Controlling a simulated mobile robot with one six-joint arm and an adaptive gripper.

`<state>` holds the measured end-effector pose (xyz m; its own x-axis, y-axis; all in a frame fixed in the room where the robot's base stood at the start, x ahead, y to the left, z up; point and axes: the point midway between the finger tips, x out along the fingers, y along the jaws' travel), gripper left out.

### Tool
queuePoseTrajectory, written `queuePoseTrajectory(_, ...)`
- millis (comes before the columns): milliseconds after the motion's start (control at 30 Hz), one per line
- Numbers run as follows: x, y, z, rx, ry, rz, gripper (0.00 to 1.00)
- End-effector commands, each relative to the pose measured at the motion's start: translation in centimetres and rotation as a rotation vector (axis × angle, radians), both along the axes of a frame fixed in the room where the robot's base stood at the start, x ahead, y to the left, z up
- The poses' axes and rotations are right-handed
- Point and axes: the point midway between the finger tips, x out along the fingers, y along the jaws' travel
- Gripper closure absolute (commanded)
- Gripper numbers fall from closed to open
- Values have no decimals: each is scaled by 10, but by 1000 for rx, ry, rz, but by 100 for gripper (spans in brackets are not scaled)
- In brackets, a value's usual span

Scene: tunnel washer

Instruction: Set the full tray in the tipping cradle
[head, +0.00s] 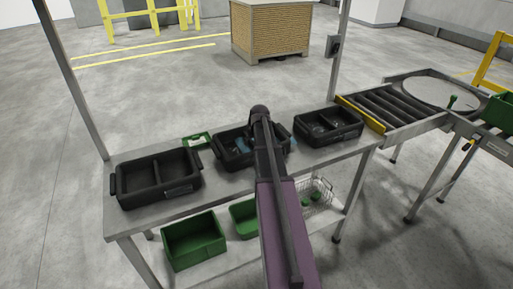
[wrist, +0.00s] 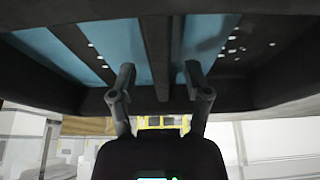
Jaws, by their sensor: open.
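Three black two-compartment trays stand in a row on a grey bench. The middle tray (head: 227,163) shows blue contents, and my arm covers part of it. The left tray (head: 160,193) looks empty. The right tray (head: 328,138) has small things in it that I cannot make out. In the wrist view my gripper (wrist: 160,73) is open, its two fingers apart on either side of the dark divider of a tray (wrist: 152,45) with blue in both compartments. I cannot tell whether the fingers touch it. In the head view my arm hides the gripper. I cannot identify the tipping cradle.
A roller conveyor (head: 375,113) with a yellow edge adjoins the bench's right end and leads to a round plate (head: 440,92). Green bins (head: 194,240) and a wire basket (head: 318,192) sit on the lower shelf. Bench posts rise at left and back right.

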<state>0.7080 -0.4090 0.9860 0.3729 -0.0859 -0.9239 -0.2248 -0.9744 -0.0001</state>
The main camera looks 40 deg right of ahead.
Motion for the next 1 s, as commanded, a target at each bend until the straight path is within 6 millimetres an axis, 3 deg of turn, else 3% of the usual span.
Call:
queuePoseTrajectory(700, 1, -1, -4, -1, 0, -1, 37)
queuePoseTrajectory(767, 1, -1, -4, 0, 0, -2, 52)
queuePoseTrajectory(900, 1, -2, -4, 0, 0, -2, 94)
queuePoseTrajectory(933, 1, -1, -4, 0, 0, -2, 100)
queuePoseTrajectory(1000, 1, -2, -4, 0, 0, -2, 100)
